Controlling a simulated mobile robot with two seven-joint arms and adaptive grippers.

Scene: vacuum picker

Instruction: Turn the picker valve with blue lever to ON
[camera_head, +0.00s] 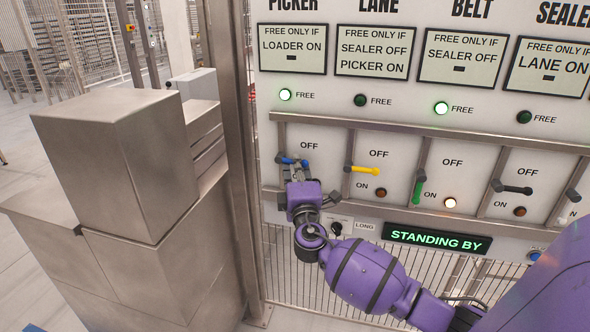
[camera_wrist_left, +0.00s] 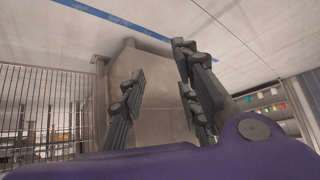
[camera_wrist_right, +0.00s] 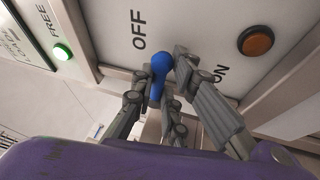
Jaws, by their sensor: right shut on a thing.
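The blue lever (camera_head: 291,161) of the picker valve is at the left end of the panel in the head view. It lies roughly crosswise, just below its OFF label. My right gripper (camera_head: 296,170) is at it, partly covering it. In the right wrist view the blue lever (camera_wrist_right: 157,76) sits between the fingers, which are shut on it. The orange lamp (camera_wrist_right: 257,41) by the ON label looks unlit there. My left gripper (camera_wrist_left: 160,85) is open and empty in the left wrist view; it is outside the head view.
The yellow lever (camera_head: 362,169), green lever (camera_head: 419,190) and a black lever (camera_head: 512,188) are to the right. The picker's FREE lamp (camera_head: 285,95) is lit green. A display (camera_head: 437,240) reads STANDING BY. Metal boxes (camera_head: 115,165) stand left, beside a post (camera_head: 237,130).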

